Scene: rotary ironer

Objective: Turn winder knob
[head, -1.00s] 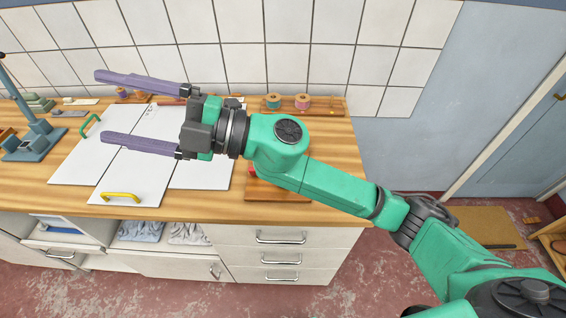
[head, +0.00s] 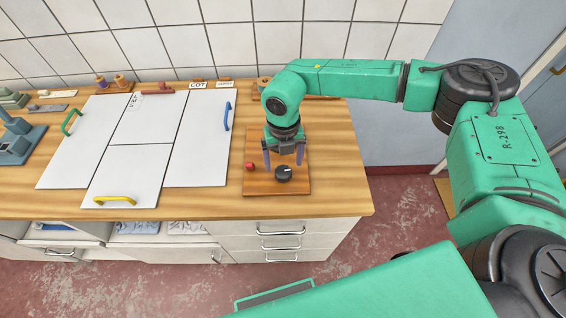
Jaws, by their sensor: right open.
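A round black knob (head: 284,174) with a pale mark on top sits on a square wooden board (head: 262,187) on the counter. A small red button (head: 250,166) is on the same board, left of the knob. My right gripper (head: 284,162) points down over the board in the head view. Its two purple fingers are open and apart, one on the left and one on the right just behind the knob. I cannot tell their height above the board, and nothing shows held between them. My left gripper is not in view.
White panels with a green handle (head: 70,122), a blue handle (head: 227,116) and a yellow handle (head: 115,200) lie left of the board. Thread spools (head: 120,81) stand at the back. The counter right of the board is clear. Drawers (head: 282,243) are below.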

